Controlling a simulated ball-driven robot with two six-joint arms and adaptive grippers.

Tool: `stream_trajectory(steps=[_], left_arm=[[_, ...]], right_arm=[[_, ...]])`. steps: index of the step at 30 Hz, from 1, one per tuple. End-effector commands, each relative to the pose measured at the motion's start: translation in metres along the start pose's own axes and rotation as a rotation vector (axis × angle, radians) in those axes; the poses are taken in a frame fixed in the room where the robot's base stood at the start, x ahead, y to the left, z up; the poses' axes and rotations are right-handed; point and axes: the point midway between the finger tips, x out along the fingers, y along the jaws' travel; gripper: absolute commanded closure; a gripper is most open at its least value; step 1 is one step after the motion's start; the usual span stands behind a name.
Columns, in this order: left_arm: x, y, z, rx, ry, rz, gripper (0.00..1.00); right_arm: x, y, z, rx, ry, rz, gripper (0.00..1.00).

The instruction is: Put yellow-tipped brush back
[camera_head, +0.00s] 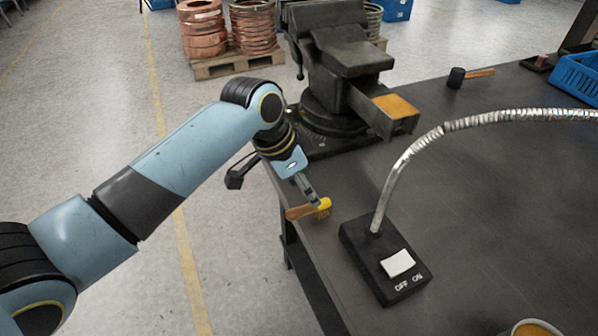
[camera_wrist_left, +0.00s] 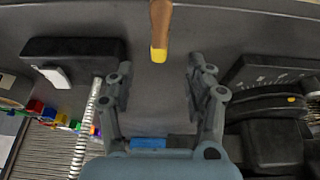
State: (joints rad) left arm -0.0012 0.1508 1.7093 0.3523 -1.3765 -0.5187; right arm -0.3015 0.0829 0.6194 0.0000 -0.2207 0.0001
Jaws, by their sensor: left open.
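The brush (camera_head: 300,212), with a brown wooden handle and a yellow tip, lies on the dark workbench near its left edge, in front of the vise. In the left wrist view the brush (camera_wrist_left: 160,30) points its yellow tip toward my gripper. My left gripper (camera_wrist_left: 160,78) is open, its two fingers apart with nothing between them. The yellow tip lies just beyond the gap between the fingertips. In the head view the left gripper (camera_head: 318,196) is right at the yellow tip and partly hides it; contact cannot be told. My right gripper is not in view.
A black switch box (camera_head: 385,262) with a flexible metal neck stands right of the brush. A large vise (camera_head: 335,75) stands behind it. A hammer (camera_head: 468,76) and blue crate (camera_head: 578,78) are at the back right. A round container (camera_head: 535,328) is cut off at the bottom.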

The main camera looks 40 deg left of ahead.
Motion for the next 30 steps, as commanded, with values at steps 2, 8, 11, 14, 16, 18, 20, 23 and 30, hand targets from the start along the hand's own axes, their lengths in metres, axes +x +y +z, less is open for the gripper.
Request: stream_trajectory(steps=[2, 8, 11, 14, 16, 18, 20, 23, 30], left_arm=[[-0.016, 0.0, 0.0, 0.003, 0.0, -0.001, 0.46], [-0.037, 0.0, 0.0, 0.001, 0.0, 0.0, 0.46], [-0.04, 0.001, 0.0, 0.0, -0.001, 0.002, 0.46], [-0.04, 0.001, 0.0, 0.0, -0.001, 0.002, 0.46], [-0.04, 0.001, 0.0, 0.0, -0.001, 0.002, 0.46], [-0.04, 0.001, 0.0, 0.0, -0.001, 0.002, 0.46], [-0.04, 0.001, 0.0, 0.0, -0.001, 0.002, 0.46], [-0.04, 0.001, 0.0, 0.0, -0.001, 0.002, 0.46], [-0.046, 0.013, 0.018, -0.032, -0.019, -0.018, 0.46]], right_arm=[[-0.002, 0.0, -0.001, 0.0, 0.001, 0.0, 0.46], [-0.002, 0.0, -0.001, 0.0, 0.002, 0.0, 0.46], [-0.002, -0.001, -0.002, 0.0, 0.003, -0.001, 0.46], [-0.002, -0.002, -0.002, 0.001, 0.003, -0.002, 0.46], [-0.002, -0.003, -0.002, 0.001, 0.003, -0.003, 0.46], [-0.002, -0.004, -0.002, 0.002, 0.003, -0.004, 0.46], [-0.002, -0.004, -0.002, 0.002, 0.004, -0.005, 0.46], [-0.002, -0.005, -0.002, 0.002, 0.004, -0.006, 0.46], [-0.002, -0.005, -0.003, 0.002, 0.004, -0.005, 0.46]])
